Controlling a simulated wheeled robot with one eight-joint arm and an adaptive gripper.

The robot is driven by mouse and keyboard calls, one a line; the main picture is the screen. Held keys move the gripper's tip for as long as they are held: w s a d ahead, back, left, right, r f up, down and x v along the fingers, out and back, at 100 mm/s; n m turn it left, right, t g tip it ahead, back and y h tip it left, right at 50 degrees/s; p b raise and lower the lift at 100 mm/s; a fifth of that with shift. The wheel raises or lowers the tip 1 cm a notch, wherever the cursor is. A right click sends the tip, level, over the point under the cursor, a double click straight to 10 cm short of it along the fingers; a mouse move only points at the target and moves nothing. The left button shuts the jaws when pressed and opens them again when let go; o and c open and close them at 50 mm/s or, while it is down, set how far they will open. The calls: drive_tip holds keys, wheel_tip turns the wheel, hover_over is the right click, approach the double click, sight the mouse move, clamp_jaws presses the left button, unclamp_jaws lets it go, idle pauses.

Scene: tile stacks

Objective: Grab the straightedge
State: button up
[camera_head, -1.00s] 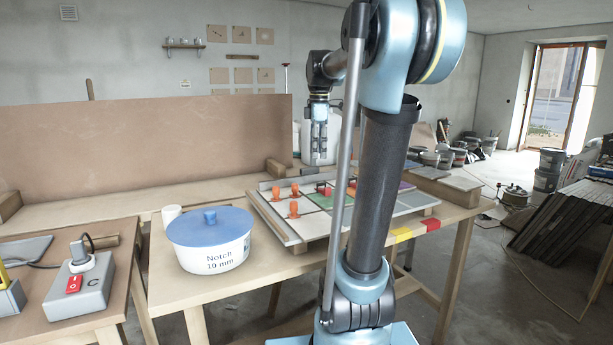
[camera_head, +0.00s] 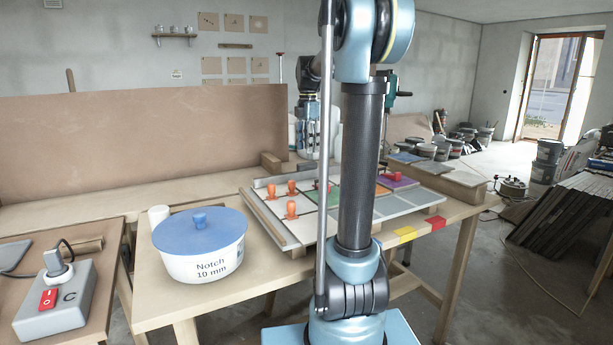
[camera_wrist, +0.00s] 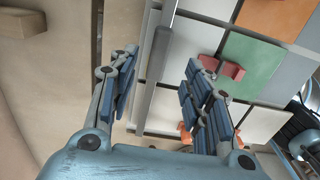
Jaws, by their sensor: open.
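The straightedge is most likely the long grey bar (camera_wrist: 157,75) running up the middle of the wrist view. In the head view the grey bar (camera_head: 280,179) lies along the back edge of the tile board (camera_head: 272,222), its right part hidden by my arm. My gripper (camera_wrist: 162,78) is open, with one finger on each side of the bar in the wrist view. No contact with the bar shows. In the head view my gripper (camera_head: 308,140) points down over the far side of the board, partly hidden behind my arm.
Orange clamps (camera_head: 291,209) and a red clip (camera_wrist: 225,68) stand on the tiles close to the bar. A white tub with a blue lid (camera_head: 200,248) is at the front left. A brown upright panel (camera_head: 140,140) stands behind.

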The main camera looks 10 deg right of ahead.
sight(307, 167)
drive_tip(key=shift+a+f, duration=0.15)
drive_tip(key=shift+f, duration=4.4)
clamp_jaws()
